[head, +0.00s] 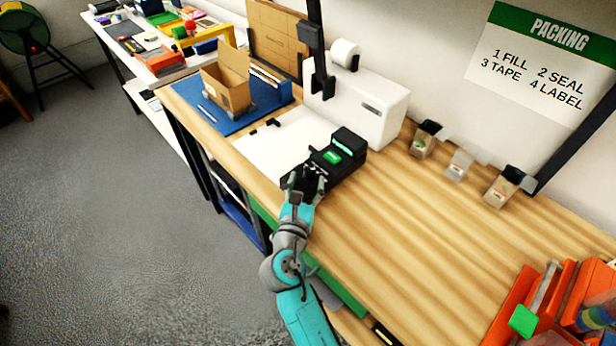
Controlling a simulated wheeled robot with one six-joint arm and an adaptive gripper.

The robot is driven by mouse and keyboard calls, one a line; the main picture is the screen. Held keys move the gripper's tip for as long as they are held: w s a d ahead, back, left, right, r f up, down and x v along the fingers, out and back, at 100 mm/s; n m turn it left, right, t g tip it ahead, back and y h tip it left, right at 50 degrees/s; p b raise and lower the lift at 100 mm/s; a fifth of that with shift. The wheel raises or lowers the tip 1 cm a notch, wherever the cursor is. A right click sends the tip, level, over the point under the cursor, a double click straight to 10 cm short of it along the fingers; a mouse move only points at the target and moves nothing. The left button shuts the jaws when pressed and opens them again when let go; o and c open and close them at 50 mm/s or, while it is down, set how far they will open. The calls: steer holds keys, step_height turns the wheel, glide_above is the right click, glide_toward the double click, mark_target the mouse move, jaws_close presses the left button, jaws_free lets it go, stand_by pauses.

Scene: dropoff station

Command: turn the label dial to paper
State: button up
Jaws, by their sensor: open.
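A black label device (351,145) with a lit green display and a green patch on its near part stands on the wooden packing table (420,240), in front of a white machine. No dial can be made out on it. The dial's setting cannot be read at this size. My gripper (303,180) is at the device's near left end, low over the table by its front edge. Its dark fingers overlap the dark device, so I cannot tell whether they touch it. I see nothing held in the open gripper.
The white machine (372,106) with a paper roll (345,52) stands behind the device. A white sheet (290,140) and an open cardboard box (228,88) on a blue mat (207,112) lie to the left. Several small holders stand at the back right. Orange bins (570,295) fill the right corner. The table's middle right is clear.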

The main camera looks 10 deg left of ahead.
steer(key=s, duration=1)
steer(key=shift+a, duration=0.2)
